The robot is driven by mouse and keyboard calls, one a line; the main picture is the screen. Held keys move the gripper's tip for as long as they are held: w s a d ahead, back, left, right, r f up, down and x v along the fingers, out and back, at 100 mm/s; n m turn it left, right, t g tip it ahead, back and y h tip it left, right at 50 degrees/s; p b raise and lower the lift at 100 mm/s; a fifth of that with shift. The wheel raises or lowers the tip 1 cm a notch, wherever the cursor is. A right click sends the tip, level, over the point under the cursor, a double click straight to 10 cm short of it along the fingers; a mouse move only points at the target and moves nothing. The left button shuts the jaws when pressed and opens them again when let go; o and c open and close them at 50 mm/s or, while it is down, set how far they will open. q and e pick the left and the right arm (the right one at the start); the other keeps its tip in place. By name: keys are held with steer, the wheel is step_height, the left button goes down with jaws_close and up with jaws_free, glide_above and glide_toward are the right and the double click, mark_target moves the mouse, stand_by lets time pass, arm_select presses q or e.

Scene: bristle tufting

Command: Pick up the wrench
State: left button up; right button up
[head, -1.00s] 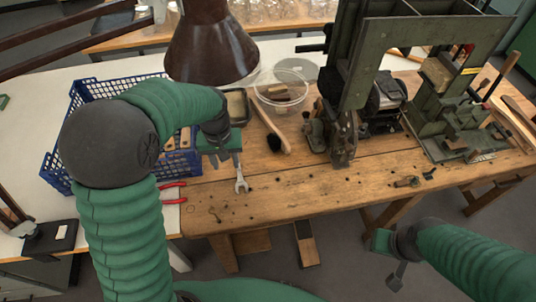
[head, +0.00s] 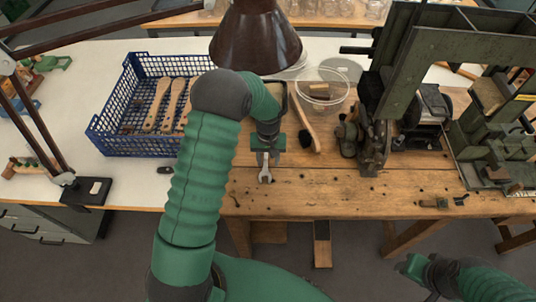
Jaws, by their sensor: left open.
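The wrench (head: 265,176) lies on the wooden workbench (head: 330,190) near its front edge. Only its silvery open-ended head shows clearly; the rest is hidden under my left gripper. My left gripper (head: 268,160) points down right over the wrench, with its green hand above the grey fingers. It is open, and I cannot tell whether the fingers touch the wrench or stand on both sides of it. My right gripper (head: 418,272) hangs at the lower right, in front of the bench and away from the wrench; its jaws are too unclear to read.
A blue crate (head: 103,132) with wooden brush handles (head: 157,104) stands left of my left arm. A brush (head: 306,130), a clear bowl (head: 323,88) and a brown lamp shade (head: 255,40) are close behind the gripper. Green machines (head: 425,65) fill the right. The bench front is mostly clear.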

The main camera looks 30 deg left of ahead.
mark_target(266, 165)
arm_select(q)
steer(key=f, duration=0.1)
steer(key=a+f, duration=0.1)
steer(key=f, duration=0.1)
steer(key=shift+a+f, duration=0.1)
steer(key=shift+a, duration=0.15)
steer(key=shift+s+a, duration=0.1)
steer(key=shift+c, duration=2)
steer(key=shift+d, duration=0.25)
steer(key=c, duration=0.5)
steer(key=shift+d, duration=0.2)
jaws_close()
arm_select(e)
steer(key=shift+a+r, duration=0.1)
steer(key=shift+a, duration=0.2)
arm_select(q)
steer(key=shift+a, duration=0.3)
arm_select(e)
steer(key=shift+a, duration=0.3)
arm_select(q)
steer(key=shift+d, duration=0.15)
arm_select(e)
steer(key=shift+d, duration=0.2)
